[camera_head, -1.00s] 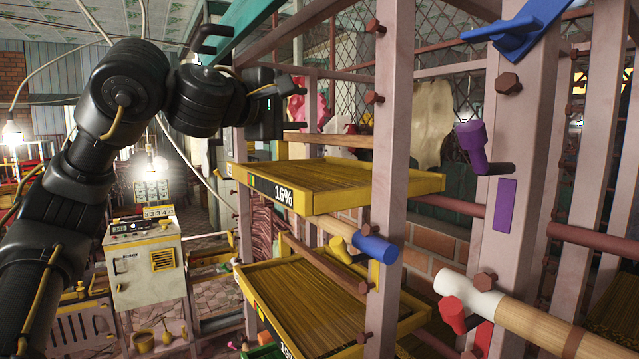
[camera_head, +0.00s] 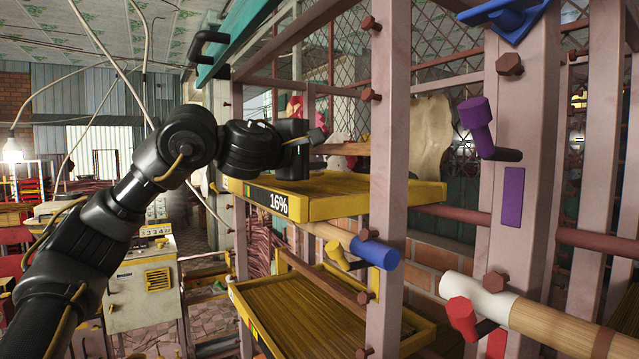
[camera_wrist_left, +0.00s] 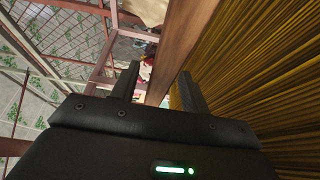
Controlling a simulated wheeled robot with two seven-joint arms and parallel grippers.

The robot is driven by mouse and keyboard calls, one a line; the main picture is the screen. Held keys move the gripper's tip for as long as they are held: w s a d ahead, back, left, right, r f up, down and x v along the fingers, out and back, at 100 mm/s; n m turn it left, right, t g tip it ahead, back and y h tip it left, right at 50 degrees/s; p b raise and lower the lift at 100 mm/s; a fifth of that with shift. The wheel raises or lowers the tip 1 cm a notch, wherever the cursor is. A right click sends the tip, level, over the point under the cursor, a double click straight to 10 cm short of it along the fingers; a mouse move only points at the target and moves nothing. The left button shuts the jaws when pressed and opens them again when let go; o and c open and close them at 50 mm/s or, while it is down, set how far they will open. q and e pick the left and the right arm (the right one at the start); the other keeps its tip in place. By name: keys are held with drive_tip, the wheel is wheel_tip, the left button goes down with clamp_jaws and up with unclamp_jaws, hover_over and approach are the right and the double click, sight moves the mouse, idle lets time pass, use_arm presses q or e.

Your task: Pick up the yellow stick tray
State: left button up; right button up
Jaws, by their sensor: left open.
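The upper yellow stick tray (camera_head: 335,208) sits in the pink rack with a 16% label on its front edge. Its rows of thin brown sticks also fill the right of the left wrist view (camera_wrist_left: 265,85). My left gripper (camera_head: 320,137) is open and empty, just above this tray's far left part. In the left wrist view its two fingers (camera_wrist_left: 160,80) point at a brown rail, and a strip of yellow tray edge shows beside the right finger. I cannot tell whether the fingers touch the tray. A second yellow tray (camera_head: 235,300) lies lower in the rack. My right gripper is not in view.
A roller with a blue end (camera_head: 377,253) crosses below the upper tray. Purple (camera_head: 478,125) and red (camera_head: 462,320) handles stick out at right. A control cabinet (camera_head: 143,290) stands at lower left.

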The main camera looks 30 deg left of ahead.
sight(311, 184)
use_arm(q)
drive_tip(key=shift+w, duration=0.2)
drive_tip(key=shift+s, duration=0.15)
drive_tip(key=c, duration=0.4)
clamp_jaws()
drive_tip(key=shift+r, duration=0.15)
drive_tip(key=shift+r+p, duration=0.55)
drive_tip(key=shift+p, duration=0.05)
wheel_tip(311, 184, up, 3)
drive_tip(key=p, duration=0.2)
drive_tip(key=shift+r+p, duration=0.1)
drive_tip(key=shift+p, duration=0.25)
drive_tip(key=s+a+b, duration=0.1)
drive_tip(key=s+a, duration=0.3)
drive_tip(key=s, duration=0.3)
drive_tip(key=s+a+f+b, duration=0.1)
drive_tip(key=s+a+b, duration=0.1)
drive_tip(key=s+a, duration=0.3)
drive_tip(key=s, duration=0.3)
drive_tip(key=shift+s, duration=0.2)
